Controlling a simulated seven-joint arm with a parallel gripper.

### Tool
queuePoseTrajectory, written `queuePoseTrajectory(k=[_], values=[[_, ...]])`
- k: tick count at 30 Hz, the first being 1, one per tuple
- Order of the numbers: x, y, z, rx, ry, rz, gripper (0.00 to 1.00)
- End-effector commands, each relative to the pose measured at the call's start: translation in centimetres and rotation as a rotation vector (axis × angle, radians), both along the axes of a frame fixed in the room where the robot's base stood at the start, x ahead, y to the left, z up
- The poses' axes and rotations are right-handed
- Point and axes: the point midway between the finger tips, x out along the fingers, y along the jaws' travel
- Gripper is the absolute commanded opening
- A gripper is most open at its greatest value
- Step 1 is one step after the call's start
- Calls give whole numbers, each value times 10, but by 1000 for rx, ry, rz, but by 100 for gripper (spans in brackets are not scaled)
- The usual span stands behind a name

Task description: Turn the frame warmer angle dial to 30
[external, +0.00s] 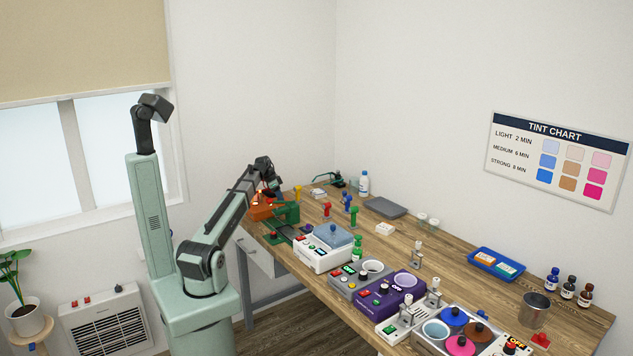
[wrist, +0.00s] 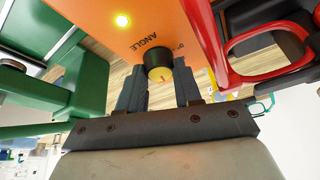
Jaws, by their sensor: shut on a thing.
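The orange frame warmer (wrist: 100,20) fills the top of the wrist view, with the word ANGLE and a small, partly hidden degree mark printed on it. Its angle dial (wrist: 158,73) is a dark knob with a yellow end and a short red line. My gripper (wrist: 161,84) is shut on the dial, one finger on each side. The scale numbers are mostly hidden, so the dial's setting cannot be read. A yellow light glows on the warmer. In the external view the warmer (external: 261,212) is at the table's far left end, with my gripper (external: 274,190) beside it.
In the wrist view a green tool (wrist: 40,85) is close on the left and a red frame-like tool (wrist: 222,50) close on the right. In the external view a green device (external: 289,212) stands beside the warmer, and a white machine (external: 318,258) is nearer.

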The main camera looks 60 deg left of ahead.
Motion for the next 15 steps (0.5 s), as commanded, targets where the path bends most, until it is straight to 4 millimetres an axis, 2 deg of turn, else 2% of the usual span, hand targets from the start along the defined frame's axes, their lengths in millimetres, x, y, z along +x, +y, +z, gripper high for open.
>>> queuePoseTrajectory(k=[15], values=[[0,1,0,3,0,-57,3]])
